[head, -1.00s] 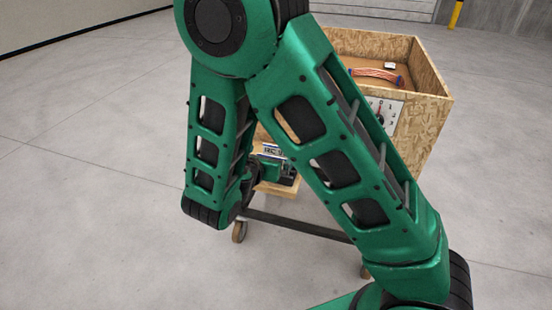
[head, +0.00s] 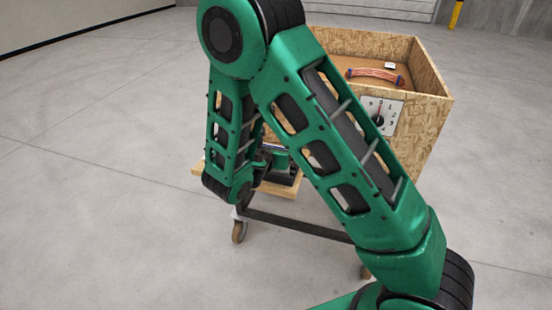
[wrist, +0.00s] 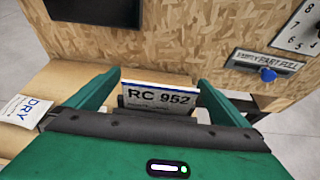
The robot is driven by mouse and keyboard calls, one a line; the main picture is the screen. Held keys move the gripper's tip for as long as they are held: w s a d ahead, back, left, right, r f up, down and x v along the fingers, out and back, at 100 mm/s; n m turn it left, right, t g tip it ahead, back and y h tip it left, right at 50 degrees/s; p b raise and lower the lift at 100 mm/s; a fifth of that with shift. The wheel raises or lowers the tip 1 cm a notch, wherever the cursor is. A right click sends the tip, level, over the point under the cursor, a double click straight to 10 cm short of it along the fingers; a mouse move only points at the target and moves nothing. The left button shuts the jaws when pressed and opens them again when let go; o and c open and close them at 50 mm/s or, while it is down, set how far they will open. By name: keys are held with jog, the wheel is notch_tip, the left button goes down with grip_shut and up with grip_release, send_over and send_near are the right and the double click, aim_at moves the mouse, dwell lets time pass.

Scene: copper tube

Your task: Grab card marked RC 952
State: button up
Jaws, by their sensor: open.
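The card marked RC 952 (wrist: 158,97) is white with a blue top edge and dark letters. In the wrist view it stands between the two green fingers of my gripper (wrist: 159,80), with a gap visible on each side. My gripper is open. A dark part lies across the card's lower edge, and I cannot tell how deep the card sits between the fingers. In the head view my own arm hides most of the gripper and the card.
A chipboard crate (head: 425,130) holds a copper tube bundle (head: 375,76) and bears a number dial (head: 381,115). A wooden ledge (head: 287,187) juts from its cart. In the wrist view a white DRY packet (wrist: 22,113) lies left, and a blue knob (wrist: 267,75) sits right.

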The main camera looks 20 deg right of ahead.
jog(key=c, duration=0.9)
jog(key=shift+r, duration=0.15)
